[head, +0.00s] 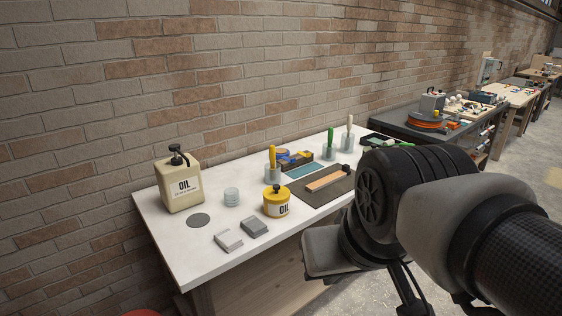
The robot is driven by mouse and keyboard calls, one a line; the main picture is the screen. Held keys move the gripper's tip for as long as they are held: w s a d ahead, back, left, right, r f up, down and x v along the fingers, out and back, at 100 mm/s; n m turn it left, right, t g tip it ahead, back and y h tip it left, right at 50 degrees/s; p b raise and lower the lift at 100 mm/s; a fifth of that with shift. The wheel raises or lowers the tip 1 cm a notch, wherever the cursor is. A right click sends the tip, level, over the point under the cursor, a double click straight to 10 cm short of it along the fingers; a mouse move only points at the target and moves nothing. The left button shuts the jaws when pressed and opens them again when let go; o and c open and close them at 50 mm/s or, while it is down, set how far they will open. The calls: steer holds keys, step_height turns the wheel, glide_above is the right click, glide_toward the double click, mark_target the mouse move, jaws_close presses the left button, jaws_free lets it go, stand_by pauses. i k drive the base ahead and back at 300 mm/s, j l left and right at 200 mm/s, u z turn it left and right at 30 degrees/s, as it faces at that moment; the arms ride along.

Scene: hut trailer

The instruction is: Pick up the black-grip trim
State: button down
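A flat tan wooden strip with a dark knob-like grip (328,178) lies on a dark mat (316,190) on the white workbench; it looks like the black-grip trim. It lies slantwise, its dark end toward the back right. My arm fills the right foreground. Dark slim parts at its lower end, seemingly my gripper (406,290), show in front of the bench, apart from the strip. The fingertips are cut off or hidden, so I cannot see whether they are open.
An oil jug (181,184), yellow oil can (276,203), clear stacked discs (232,197) and two grey blocks (241,233) stand left of the mat. Cups with yellow (273,160), green (330,138) and white (349,130) handles stand behind. A brick wall backs the bench.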

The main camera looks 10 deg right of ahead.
mark_target(345, 171)
steer(key=z, duration=0.5)
steer(key=i+l+u, duration=0.1)
steer(key=u, duration=0.3)
steer(key=i+l+u, duration=0.15)
steer(key=u, duration=0.3)
steer(key=l+u, duration=0.15)
steer(key=u, duration=0.25)
steer(key=i+l+u, duration=0.2)
steer(key=l, duration=0.15)
steer(key=l+u, duration=0.15)
steer(key=l, duration=0.2)
steer(key=l+u, duration=0.2)
steer(key=l, duration=0.2)
steer(key=i+l, duration=0.1)
steer(key=l, duration=0.55)
steer(key=i+l+u, duration=0.1)
steer(key=l, duration=1.15)
steer(key=i, duration=0.05)
